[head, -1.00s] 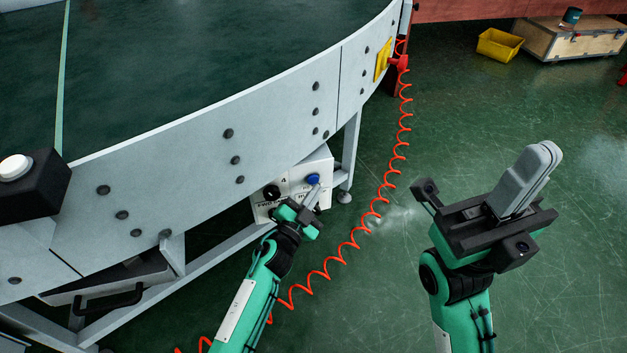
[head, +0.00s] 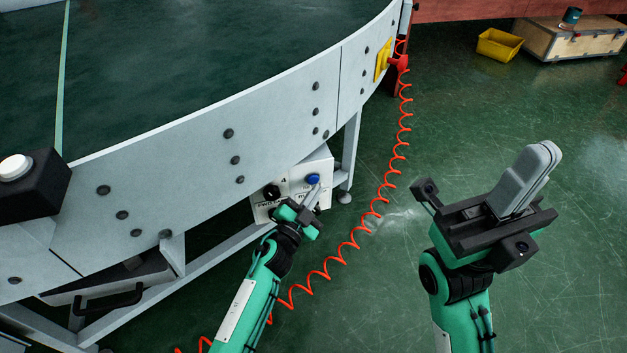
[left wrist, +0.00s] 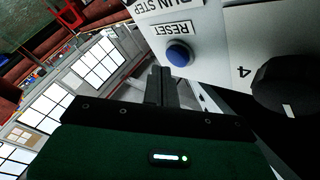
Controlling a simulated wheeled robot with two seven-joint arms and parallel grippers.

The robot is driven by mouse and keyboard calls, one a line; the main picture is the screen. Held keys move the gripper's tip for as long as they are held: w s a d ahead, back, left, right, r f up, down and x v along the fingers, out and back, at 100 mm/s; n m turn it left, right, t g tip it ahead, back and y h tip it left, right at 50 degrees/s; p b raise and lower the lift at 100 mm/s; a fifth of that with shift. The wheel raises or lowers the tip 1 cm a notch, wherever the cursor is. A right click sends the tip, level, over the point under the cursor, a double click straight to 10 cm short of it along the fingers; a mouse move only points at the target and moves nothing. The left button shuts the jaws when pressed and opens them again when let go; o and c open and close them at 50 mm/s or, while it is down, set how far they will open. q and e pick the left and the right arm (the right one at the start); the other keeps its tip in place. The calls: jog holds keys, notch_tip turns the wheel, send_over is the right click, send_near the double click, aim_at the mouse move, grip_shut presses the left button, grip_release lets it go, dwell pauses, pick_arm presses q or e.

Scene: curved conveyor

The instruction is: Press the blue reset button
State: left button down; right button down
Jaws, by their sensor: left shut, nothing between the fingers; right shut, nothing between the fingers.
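The blue reset button (head: 313,180) sits on a white control box (head: 326,169) under the conveyor's side. In the left wrist view the blue button (left wrist: 178,55) is beside a label reading RESET, just above and to the right of my fingertips. My left gripper (head: 314,190) is shut and empty, its fingertips close below the button in the head view. I cannot tell whether they touch it. In the left wrist view the shut fingers (left wrist: 161,80) show end-on. My right gripper (head: 540,158) is shut and empty, raised over open floor at the right.
A black knob (head: 271,192) is left of the button; it also shows in the left wrist view (left wrist: 283,84). A coiled red hose (head: 343,245) hangs between my arms. The conveyor side (head: 180,150) overhangs the box. A yellow bin (head: 499,45) and wooden crate (head: 572,42) stand far off.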

pick_arm(q)
jog(key=shift+w, duration=0.1)
dwell(0.4)
jog(key=shift+w+a, duration=0.15)
jog(key=shift+w, duration=0.15)
jog(key=shift+w+a, duration=0.1)
jog(key=shift+w, duration=0.3)
dwell(0.6)
jog(key=shift+s, duration=0.15)
jog(key=shift+s+d+p, duration=0.25)
jog(key=shift+s+p, duration=0.1)
jog(key=shift+s, duration=0.35)
jog(key=shift+s+d+p, duration=0.15)
jog(key=shift+s+d, duration=0.1)
jog(key=shift+s, duration=0.55)
jog(key=shift+s+d+p, duration=0.1)
jog(key=shift+s+d, duration=0.15)
jog(key=shift+s, duration=0.5)
jog(key=shift+s+d+p, duration=0.15)
jog(key=shift+s+d, duration=0.1)
jog(key=shift+s, duration=0.55)
